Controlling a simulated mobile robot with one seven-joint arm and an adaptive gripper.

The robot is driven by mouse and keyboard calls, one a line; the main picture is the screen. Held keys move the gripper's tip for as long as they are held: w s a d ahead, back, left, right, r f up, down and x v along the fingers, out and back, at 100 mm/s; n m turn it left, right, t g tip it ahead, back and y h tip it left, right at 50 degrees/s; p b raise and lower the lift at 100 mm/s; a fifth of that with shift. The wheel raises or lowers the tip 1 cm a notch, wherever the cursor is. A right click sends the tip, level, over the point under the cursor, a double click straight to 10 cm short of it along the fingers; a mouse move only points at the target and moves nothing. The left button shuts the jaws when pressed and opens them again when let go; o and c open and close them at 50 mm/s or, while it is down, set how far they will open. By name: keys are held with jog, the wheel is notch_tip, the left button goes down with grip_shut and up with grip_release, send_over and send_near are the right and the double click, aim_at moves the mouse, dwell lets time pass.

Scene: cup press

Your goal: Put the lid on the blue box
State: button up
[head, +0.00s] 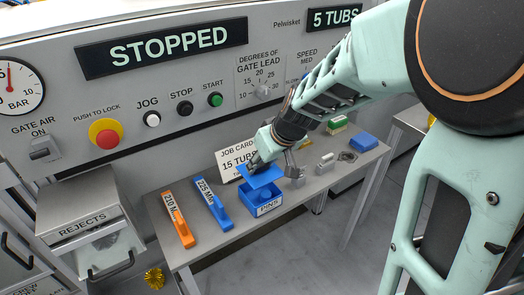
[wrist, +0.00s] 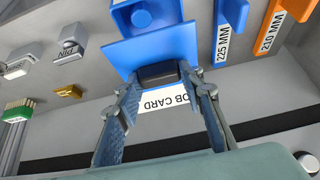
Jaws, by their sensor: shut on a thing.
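The blue box (head: 264,209) stands on the grey bench, open at the top, with a white label on its front. Its blue lid (head: 264,176) is a flat square plate just above the box, apart from it at the back and tilted in the head view. My gripper (head: 255,164) is shut on the lid's dark knob. In the wrist view my gripper (wrist: 158,73) has a finger on each side of the knob, with the lid (wrist: 185,42) beyond it and part of the box (wrist: 143,14) behind the lid. The lid hides part of the box's opening.
A blue 225 MM bar (head: 214,206) and an orange 210 MM bar (head: 178,220) lie left of the box. A job card (head: 233,158) stands behind. Small grey blocks (head: 295,181), a green-topped brush (head: 337,124) and a blue block (head: 363,142) are to the right.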

aim_at(264, 175)
jog(key=shift+s+f, duration=0.15)
jog(key=shift+s, duration=0.05)
notch_tip(264, 175, down, 5)
jog(key=b, duration=0.3)
jog(key=shift+f+b, duration=0.35)
jog(key=shift+b, duration=0.55)
jog(key=shift+f+b, duration=0.5)
jog(key=shift+b, duration=0.2)
dwell(0.8)
jog(key=o, duration=1.2)
jog(key=shift+o, duration=0.2)
jog(key=shift+r+p, duration=2.35)
jog(key=shift+r, duration=1.15)
